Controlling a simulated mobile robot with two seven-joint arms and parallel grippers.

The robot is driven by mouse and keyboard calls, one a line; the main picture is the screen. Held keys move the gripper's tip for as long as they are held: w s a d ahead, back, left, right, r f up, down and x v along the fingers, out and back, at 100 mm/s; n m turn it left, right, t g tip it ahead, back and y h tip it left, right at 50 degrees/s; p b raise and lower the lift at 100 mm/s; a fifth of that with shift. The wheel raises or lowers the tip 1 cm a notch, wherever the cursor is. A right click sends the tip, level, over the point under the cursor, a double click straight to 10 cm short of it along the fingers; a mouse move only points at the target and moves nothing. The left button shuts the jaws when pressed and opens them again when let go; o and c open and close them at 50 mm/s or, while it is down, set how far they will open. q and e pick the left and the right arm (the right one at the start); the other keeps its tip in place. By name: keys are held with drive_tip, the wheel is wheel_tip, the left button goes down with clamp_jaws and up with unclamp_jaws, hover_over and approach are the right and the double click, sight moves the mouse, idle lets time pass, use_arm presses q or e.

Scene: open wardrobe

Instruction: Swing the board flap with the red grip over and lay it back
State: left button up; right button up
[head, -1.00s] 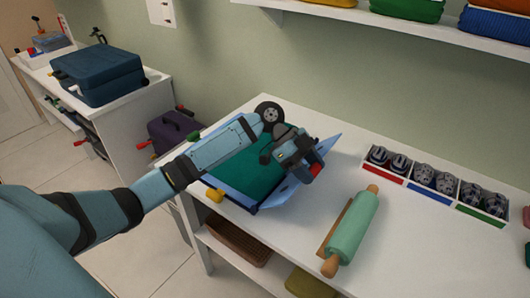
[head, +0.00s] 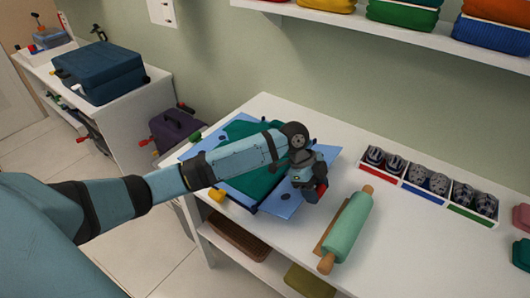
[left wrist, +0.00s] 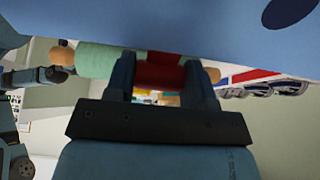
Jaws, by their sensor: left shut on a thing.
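The folding board lies on the white table, with teal cloth (head: 240,130) over its middle. Its light-blue flap (head: 284,207) at the right extends outward, looking close to flat; my arm hides part of it. My left gripper (head: 316,191) is at the flap's outer edge, shut on the red grip (head: 322,193). In the left wrist view the red grip (left wrist: 160,72) sits between both fingers, and the blue flap (left wrist: 210,25) fills the top. Whether the flap touches the table is hidden.
A green rolling pin (head: 348,229) with wooden ends lies just right of the flap. A divided white box (head: 408,178) of dark rolled items stands at the back right. A yellow grip (head: 217,195) shows at the board's front left. Bare table lies at the front right.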

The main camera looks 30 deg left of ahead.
sight(315, 208)
use_arm(q)
drive_tip(key=shift+f+y+p, duration=0.3)
drive_tip(key=shift+f+p, duration=0.05)
drive_tip(key=shift+d+f+y+p, duration=0.2)
drive_tip(key=shift+f+y+p, duration=0.2)
drive_tip(key=shift+f, duration=0.15)
drive_tip(key=shift+d+f+y+p, duration=0.1)
drive_tip(key=shift+f+y+p, duration=0.25)
drive_tip(key=shift+p, duration=0.1)
drive_tip(key=shift+d+f+y+p, duration=0.1)
drive_tip(key=shift+f+y+p, duration=0.25)
drive_tip(key=shift+f, duration=0.35)
use_arm(e)
drive_tip(key=shift+s+a+r+g, duration=0.1)
drive_tip(key=shift+s+r+g, duration=0.1)
drive_tip(key=shift+s, duration=0.35)
drive_tip(key=shift+s+a+r+g, duration=0.1)
drive_tip(key=shift+s+g, duration=0.1)
drive_tip(key=shift+s, duration=0.35)
use_arm(q)
drive_tip(key=shift+d, duration=0.1)
use_arm(e)
drive_tip(key=shift+w+d+r, duration=0.1)
drive_tip(key=shift+w+r, duration=0.1)
use_arm(q)
drive_tip(key=o, duration=0.8)
drive_tip(key=shift+r, duration=0.1)
use_arm(e)
drive_tip(key=shift+r, duration=0.1)
